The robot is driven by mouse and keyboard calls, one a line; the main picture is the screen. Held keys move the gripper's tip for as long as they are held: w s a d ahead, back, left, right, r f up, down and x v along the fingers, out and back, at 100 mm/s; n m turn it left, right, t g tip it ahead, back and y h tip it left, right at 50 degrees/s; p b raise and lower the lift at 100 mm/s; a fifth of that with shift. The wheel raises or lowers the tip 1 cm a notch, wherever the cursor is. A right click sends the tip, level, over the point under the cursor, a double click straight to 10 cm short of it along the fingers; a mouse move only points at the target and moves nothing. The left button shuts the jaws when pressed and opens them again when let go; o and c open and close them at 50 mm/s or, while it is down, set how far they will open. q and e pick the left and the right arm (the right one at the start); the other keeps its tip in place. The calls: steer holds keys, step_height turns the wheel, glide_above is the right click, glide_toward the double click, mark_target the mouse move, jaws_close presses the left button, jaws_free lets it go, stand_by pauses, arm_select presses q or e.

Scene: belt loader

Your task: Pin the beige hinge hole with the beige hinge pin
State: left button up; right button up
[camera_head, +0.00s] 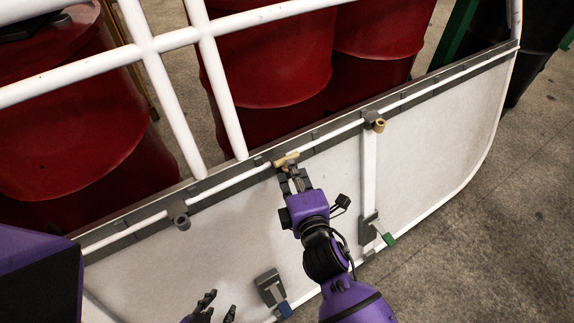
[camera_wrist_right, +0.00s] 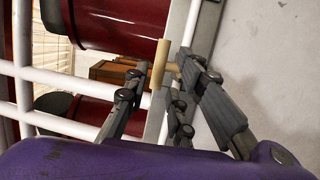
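The beige hinge pin (camera_head: 286,160) is a short tan rod with a side stub. It lies along the upper rail of the white panel in the head view. It also shows between the fingertips in the right wrist view (camera_wrist_right: 159,66). My right gripper (camera_head: 292,180) has its fingertips at the pin, and whether they clamp it is unclear. The beige hinge hole (camera_head: 379,126) is a tan ring on the rail, right of the pin and apart from it. My left gripper (camera_head: 217,306) is at the bottom edge, fingers spread, with nothing seen between them.
A grey hinge hole (camera_head: 181,221) sits on the rail at left. A blue-tipped latch (camera_head: 271,289) and a green-tipped latch (camera_head: 387,238) are on the panel's lower edge. White railing bars (camera_head: 160,82) and red barrels (camera_head: 262,60) stand behind. Bare panel (camera_head: 430,130) lies at right.

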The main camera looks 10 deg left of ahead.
steer(key=x, duration=0.4)
steer(key=shift+w, duration=0.2)
steer(key=shift+c, duration=0.5)
jaws_close()
arm_select(q)
steer(key=shift+d, duration=0.1)
arm_select(e)
steer(key=shift+r, duration=0.1)
